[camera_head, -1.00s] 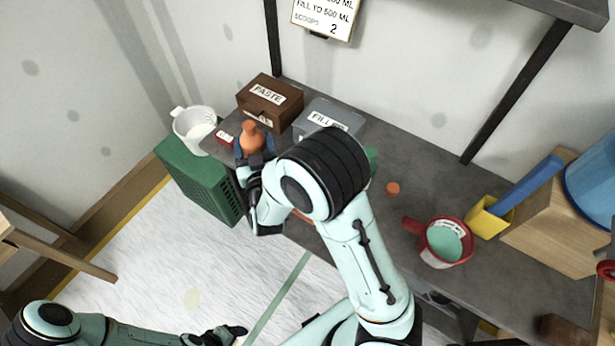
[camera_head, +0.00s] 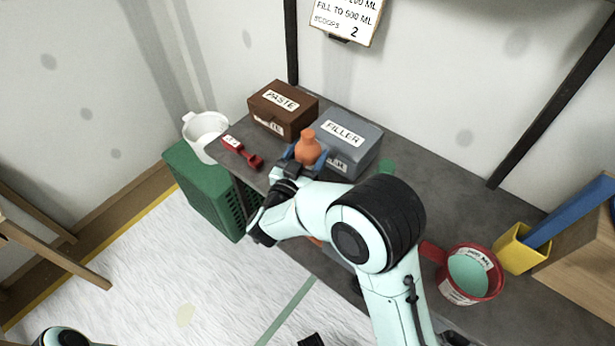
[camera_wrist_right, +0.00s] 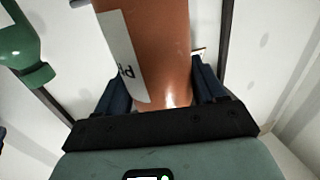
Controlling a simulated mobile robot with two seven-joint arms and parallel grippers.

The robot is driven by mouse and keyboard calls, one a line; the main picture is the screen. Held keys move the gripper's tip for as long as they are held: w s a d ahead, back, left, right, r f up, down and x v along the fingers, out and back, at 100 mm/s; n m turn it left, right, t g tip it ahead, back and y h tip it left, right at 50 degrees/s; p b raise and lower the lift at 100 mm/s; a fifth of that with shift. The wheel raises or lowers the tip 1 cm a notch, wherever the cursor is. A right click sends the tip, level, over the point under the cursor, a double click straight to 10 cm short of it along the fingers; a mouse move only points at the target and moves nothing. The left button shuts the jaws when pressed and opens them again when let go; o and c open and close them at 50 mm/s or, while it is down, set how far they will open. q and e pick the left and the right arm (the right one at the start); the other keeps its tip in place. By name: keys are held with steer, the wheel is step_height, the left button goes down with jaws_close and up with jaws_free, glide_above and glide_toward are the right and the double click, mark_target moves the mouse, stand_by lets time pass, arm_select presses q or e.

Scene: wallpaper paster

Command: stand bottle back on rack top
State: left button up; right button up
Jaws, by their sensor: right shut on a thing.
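An orange-brown bottle (camera_head: 308,148) with a narrow neck is held upright in my right gripper (camera_head: 303,160), in front of the grey FILLER box. In the right wrist view the bottle (camera_wrist_right: 160,50), with a white label, fills the space between the blue fingers (camera_wrist_right: 165,95), which are shut on it. The dark grey rack top (camera_head: 440,200) lies below and behind. The arm and gripper hide the bottle's base, so I cannot tell whether it touches the surface.
A green bottle (camera_wrist_right: 20,45) shows in the wrist view. A white pitcher (camera_head: 205,135) stands on a green crate (camera_head: 205,190). A red cup (camera_head: 470,275) stands right.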

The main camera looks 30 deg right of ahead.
step_height(320, 180, down, 7)
steer(key=shift+f+b, duration=0.2)
steer(key=shift+b, duration=0.3)
steer(key=shift+f, duration=0.1)
steer(key=shift+f, duration=0.15)
steer(key=o, duration=1.5)
steer(key=shift+r, duration=0.2)
